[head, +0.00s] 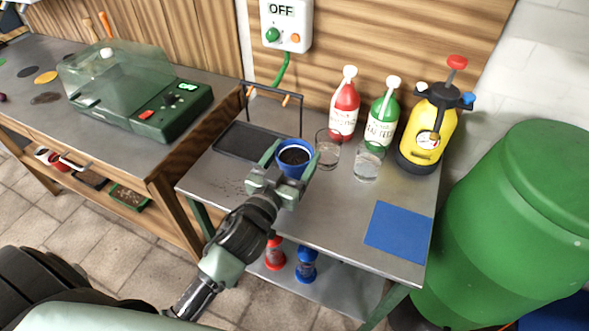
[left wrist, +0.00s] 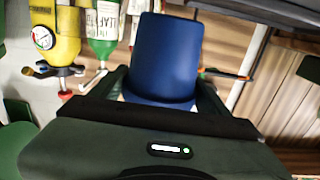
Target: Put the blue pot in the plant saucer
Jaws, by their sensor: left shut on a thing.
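The blue pot (head: 295,169), filled with dark soil, is between the fingers of my left gripper (head: 281,180), which is shut on it. It is roughly upright over the metal bench, beside the black tray; I cannot tell how high. In the left wrist view the pot (left wrist: 167,58) fills the middle, between the dark fingers (left wrist: 160,92). I cannot make out a plant saucer for certain in either view. My right gripper is not in view.
Two clear glass vessels (head: 327,150) stand just right of the pot. Red (head: 344,113) and green (head: 381,130) bottles and a yellow sprayer (head: 420,140) stand behind. A black tray (head: 252,146) lies left. A blue mat (head: 398,231) lies bare at front right.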

